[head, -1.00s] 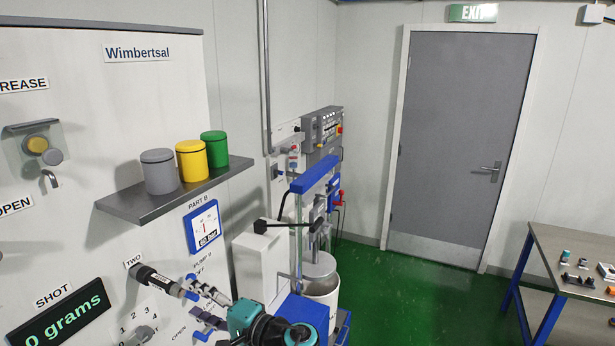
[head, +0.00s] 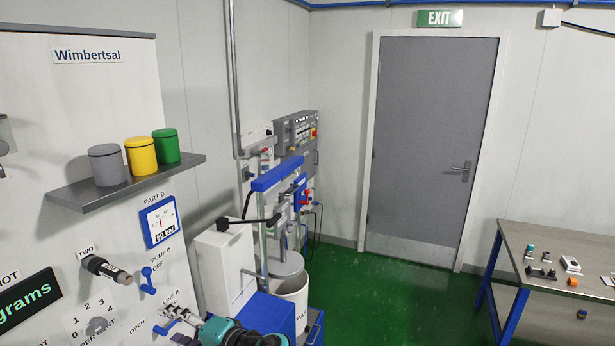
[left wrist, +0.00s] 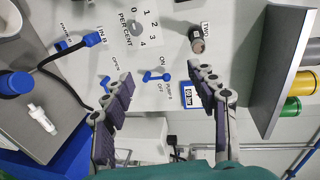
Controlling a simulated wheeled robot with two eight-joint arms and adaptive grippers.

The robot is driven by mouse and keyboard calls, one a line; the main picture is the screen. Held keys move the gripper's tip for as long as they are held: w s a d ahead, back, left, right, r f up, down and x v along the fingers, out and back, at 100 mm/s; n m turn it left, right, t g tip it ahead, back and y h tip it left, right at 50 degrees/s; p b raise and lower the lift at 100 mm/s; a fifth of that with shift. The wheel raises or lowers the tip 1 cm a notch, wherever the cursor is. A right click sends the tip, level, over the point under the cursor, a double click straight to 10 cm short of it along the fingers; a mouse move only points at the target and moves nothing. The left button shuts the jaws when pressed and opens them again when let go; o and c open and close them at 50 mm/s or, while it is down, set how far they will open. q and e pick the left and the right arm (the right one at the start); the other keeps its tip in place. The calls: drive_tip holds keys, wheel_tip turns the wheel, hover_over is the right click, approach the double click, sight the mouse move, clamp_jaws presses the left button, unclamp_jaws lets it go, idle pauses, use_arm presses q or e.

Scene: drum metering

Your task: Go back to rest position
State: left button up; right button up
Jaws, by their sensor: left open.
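My left gripper (head: 184,325) is at the bottom edge of the head view, in front of the lower panel by the LINE B label. In the left wrist view (left wrist: 156,84) its two dark-padded fingers are spread wide with nothing between them. Beyond them is the white panel with a blue lever (left wrist: 157,77) and the dark nozzle marked TWO (left wrist: 196,40). In the head view this nozzle (head: 106,269) is above and left of the gripper, apart from it. My right gripper is in neither view.
A steel shelf (head: 130,184) with grey, yellow and green canisters juts from the panel. A blue-framed pump with a white drum (head: 292,292) stands right of my arm. A workbench (head: 560,250) with small parts stands at far right. The green floor between is clear.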

use_arm(q)
drive_tip(key=s+d+f+n+g+h+b, duration=0.1)
drive_tip(key=s+f+h+b, duration=0.35)
drive_tip(key=f, duration=0.55)
drive_tip(key=s+f+h+b, duration=0.3)
drive_tip(key=s+f+b, duration=0.15)
drive_tip(key=f, duration=0.45)
drive_tip(key=s+d+f+n+h+b, duration=0.1)
drive_tip(key=s+d+f+h+b, duration=0.1)
drive_tip(key=d+f+h+b, duration=0.1)
drive_tip(key=s+d+f+n+t+h+b, duration=0.1)
drive_tip(key=s+d+f+n+h+b, duration=0.1)
drive_tip(key=s+d+f+h+b, duration=0.1)
drive_tip(key=d+f+h+b, duration=0.1)
drive_tip(key=d+f+b, duration=0.1)
drive_tip(key=d+f, duration=0.1)
drive_tip(key=shift+s+d+f+n+t, duration=0.2)
drive_tip(key=shift+s+f+n+t, duration=0.15)
drive_tip(key=shift+f, duration=0.55)
